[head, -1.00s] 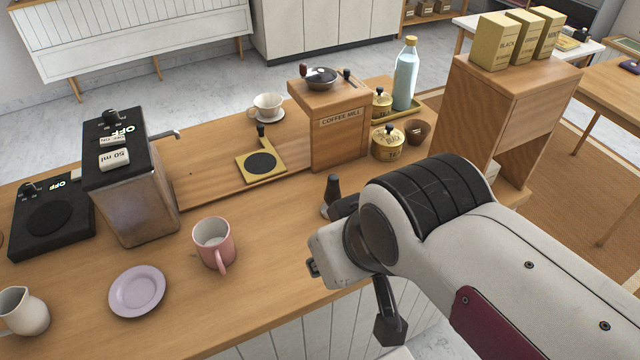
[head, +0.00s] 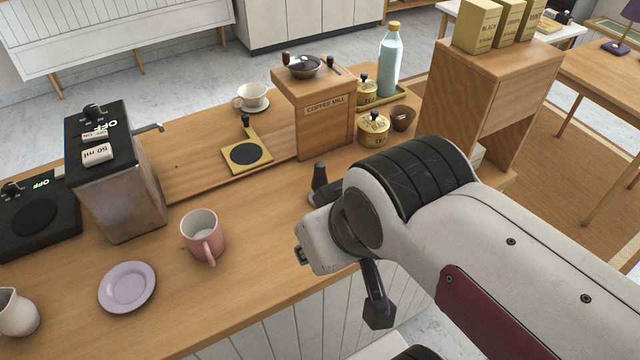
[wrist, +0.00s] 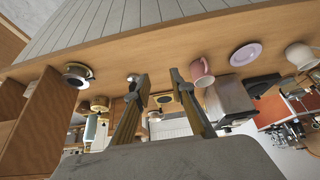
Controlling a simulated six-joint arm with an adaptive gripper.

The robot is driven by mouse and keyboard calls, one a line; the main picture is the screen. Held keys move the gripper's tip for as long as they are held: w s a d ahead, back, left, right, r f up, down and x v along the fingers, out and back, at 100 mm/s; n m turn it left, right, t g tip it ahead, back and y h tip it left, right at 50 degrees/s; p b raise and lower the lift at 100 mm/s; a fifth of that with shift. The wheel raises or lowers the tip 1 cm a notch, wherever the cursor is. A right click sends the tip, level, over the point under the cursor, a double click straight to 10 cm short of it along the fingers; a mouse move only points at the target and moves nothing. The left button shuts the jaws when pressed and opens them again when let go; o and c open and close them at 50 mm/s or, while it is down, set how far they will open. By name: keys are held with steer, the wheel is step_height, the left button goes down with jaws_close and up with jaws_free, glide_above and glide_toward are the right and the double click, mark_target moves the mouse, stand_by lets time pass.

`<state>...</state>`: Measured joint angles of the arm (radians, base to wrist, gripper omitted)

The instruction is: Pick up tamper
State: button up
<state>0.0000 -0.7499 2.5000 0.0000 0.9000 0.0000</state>
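The tamper (head: 319,179), with a dark upright handle, stands on the wooden counter (head: 262,218) in the head view. Its base is partly hidden by my arm. In the wrist view a small round object that looks like the tamper (wrist: 133,77) stands on the counter, close to the tip of the left finger. My gripper (wrist: 159,76) shows in the wrist view with its two fingers apart and nothing between them.
A pink mug (head: 203,238) and lilac plate (head: 128,287) stand left of my arm. The coffee mill (head: 325,125) and a wooden cabinet (head: 485,110) stand behind it. A round metal item (wrist: 77,72) lies near the cabinet in the wrist view. Counter between mug and tamper is clear.

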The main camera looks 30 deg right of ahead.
steer(key=o, duration=0.4)
